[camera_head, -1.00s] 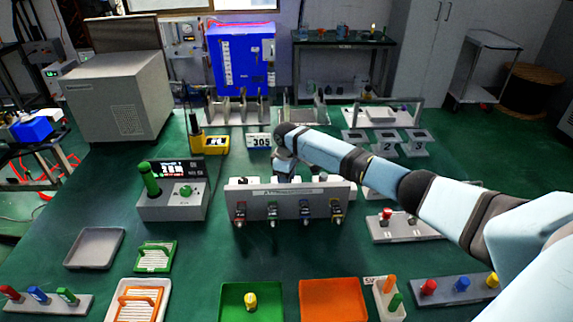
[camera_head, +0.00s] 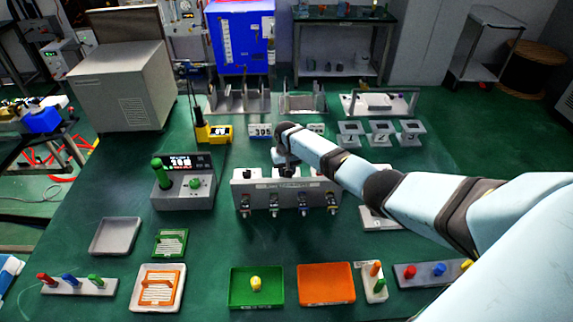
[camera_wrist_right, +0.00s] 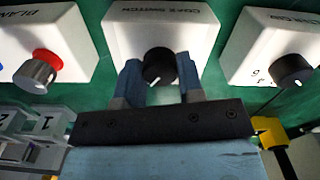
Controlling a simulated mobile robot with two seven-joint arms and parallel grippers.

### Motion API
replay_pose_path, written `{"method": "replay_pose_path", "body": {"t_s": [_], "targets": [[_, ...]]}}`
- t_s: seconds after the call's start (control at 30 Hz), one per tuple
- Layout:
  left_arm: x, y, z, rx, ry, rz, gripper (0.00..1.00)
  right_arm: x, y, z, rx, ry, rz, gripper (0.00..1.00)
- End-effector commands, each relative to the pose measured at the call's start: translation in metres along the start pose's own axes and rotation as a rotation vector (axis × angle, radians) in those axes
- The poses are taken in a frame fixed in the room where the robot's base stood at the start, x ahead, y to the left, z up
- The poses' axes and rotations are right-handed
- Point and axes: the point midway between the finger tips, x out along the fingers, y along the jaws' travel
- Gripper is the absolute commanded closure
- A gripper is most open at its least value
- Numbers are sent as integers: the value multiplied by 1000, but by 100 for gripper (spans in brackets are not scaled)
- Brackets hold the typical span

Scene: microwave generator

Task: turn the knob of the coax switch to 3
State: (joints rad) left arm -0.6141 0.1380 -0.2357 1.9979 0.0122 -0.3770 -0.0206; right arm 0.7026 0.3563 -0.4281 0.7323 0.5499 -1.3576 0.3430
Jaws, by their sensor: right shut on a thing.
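The coax switch (camera_wrist_right: 165,25) is a white box with an upside-down label in the right wrist view. Its round black knob (camera_wrist_right: 158,63) has a white pointer mark on its lower part. My right gripper (camera_wrist_right: 160,80) is shut on this knob, with one blue-grey finger on each side. The numbers around the knob are not readable. In the head view my right gripper (camera_head: 287,163) is down behind the grey connector panel (camera_head: 288,195), and the arm and panel hide the switch there.
In the wrist view a box with a red-ringed knob (camera_wrist_right: 40,68) stands at left and another with a black knob (camera_wrist_right: 293,70) at right. In the head view a green-knobbed meter (camera_head: 185,185) stands left of the panel. Trays line the front, including an orange one (camera_head: 326,284).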

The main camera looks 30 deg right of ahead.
Motion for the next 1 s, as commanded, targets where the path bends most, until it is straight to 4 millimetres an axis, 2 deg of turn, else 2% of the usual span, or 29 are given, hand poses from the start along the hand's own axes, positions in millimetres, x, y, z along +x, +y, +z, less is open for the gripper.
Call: {"method": "replay_pose_path", "body": {"t_s": [0.13, 0.4, 1.0], "targets": [[-6, -3, -9, 2, 2, -7, 47, -3, -1, 0, 110, -1, -2, 89], [-10, -7, -10, 2, -6, -17, 47, -2, -1, 0, 249, 0, -1, 89], [-13, -5, -13, 0, -5, -14, 47, -1, 0, -1, 311, 3, -1, 89]]}}
